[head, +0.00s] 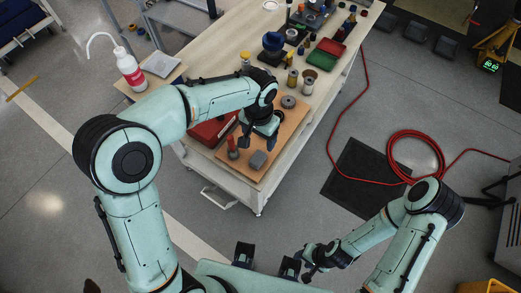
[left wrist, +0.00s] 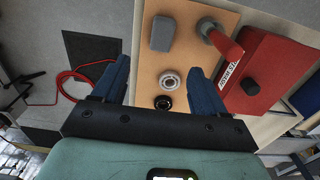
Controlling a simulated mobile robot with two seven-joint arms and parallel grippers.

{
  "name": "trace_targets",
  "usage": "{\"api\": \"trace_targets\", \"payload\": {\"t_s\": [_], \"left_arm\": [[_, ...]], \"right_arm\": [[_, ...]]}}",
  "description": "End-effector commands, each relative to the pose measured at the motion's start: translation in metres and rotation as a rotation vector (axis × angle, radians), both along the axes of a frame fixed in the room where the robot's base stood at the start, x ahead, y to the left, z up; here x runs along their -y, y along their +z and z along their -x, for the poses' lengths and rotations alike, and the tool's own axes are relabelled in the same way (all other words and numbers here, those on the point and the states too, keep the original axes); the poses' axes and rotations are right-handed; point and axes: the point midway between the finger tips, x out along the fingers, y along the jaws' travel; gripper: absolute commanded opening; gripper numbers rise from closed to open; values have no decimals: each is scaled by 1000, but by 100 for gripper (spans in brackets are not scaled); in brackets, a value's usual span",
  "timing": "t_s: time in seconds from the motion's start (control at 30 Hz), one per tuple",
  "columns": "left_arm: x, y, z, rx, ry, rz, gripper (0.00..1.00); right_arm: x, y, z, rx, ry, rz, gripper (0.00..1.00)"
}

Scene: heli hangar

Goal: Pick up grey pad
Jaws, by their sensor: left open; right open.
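The grey pad (head: 258,160) is a small grey block lying on the tan board near the front end of the bench. In the left wrist view the grey pad (left wrist: 162,34) lies flat, beyond my fingertips and roughly between their lines. My left gripper (head: 257,141) is open and empty above the board, just behind the pad in the head view. Its blue fingers also show in the left wrist view (left wrist: 160,75), apart from the pad. My right gripper (head: 302,265) is open and empty, away from the bench at the lower middle.
On the board, a red-handled tool (left wrist: 225,42) stands beside the pad, next to a red box (left wrist: 263,75). A pale ring (left wrist: 169,80) and a black ring (left wrist: 163,102) lie nearby. A red hose (head: 415,157) lies on the floor.

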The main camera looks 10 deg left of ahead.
Motion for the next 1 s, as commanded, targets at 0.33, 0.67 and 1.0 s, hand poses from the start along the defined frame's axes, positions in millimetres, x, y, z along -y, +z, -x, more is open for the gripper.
{"api": "trace_targets", "payload": {"t_s": [0.33, 0.67, 1.0], "left_arm": [[-1, -64, 1, -8, -1, -3, 72], [-3, -94, 0, -8, 1, -3, 72], [-4, -130, -2, -6, 0, -2, 72]], "right_arm": [[0, -7, 4, -5, 0, -1, 43], [0, -8, 4, -5, 0, -1, 43], [0, -8, 4, -5, 0, -1, 43]]}}
